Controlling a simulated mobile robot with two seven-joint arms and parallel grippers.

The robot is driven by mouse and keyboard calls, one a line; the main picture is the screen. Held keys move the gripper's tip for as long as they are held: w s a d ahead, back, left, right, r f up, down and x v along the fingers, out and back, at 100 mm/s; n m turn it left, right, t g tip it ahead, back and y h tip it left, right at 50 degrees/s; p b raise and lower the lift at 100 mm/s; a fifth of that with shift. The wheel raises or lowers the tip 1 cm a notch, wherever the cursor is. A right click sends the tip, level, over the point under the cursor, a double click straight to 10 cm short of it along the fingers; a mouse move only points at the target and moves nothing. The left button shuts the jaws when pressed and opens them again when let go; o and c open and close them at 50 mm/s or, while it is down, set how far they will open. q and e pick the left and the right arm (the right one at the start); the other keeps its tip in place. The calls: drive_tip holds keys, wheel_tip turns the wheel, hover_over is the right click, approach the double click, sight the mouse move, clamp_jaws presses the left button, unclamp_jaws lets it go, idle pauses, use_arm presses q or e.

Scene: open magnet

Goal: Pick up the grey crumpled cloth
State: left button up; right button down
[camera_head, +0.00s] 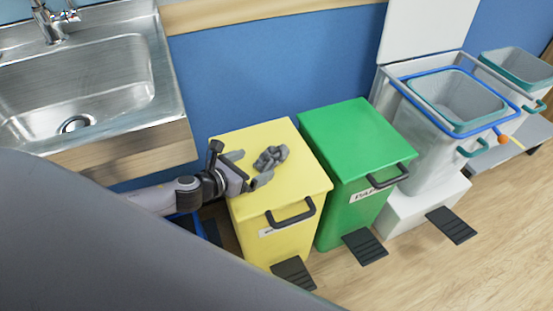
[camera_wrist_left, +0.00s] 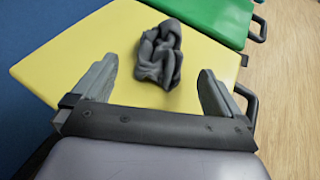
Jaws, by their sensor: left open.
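The grey crumpled cloth (camera_head: 271,158) lies on the yellow lid of the yellow bin (camera_head: 297,188). In the left wrist view the cloth (camera_wrist_left: 158,54) is a folded dark grey lump on the yellow lid (camera_wrist_left: 65,62), just beyond the fingertips and roughly centred between them. My left gripper (camera_head: 250,168) comes in from the left over the lid, with its fingers spread apart on the cloth's near side. In the left wrist view the left gripper (camera_wrist_left: 158,78) is open and empty. My right gripper is not in view.
A green bin (camera_head: 350,140) stands right of the yellow bin. Black handles (camera_head: 292,213) stick out from the bin fronts, with pedals (camera_head: 294,273) below. A steel sink (camera_head: 95,85) is at the left, a blue wall (camera_head: 270,70) behind. A white bin (camera_head: 425,150) stands farther right.

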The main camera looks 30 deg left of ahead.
sight(264, 161)
use_arm(q)
drive_tip(key=shift+w+d+f, duration=0.2)
drive_tip(key=shift+w+f, duration=0.05)
drive_tip(key=shift+w, duration=0.4)
drive_tip(key=shift+b+x, duration=0.75)
drive_tip(key=shift+x, duration=2)
drive_tip(key=c, duration=1)
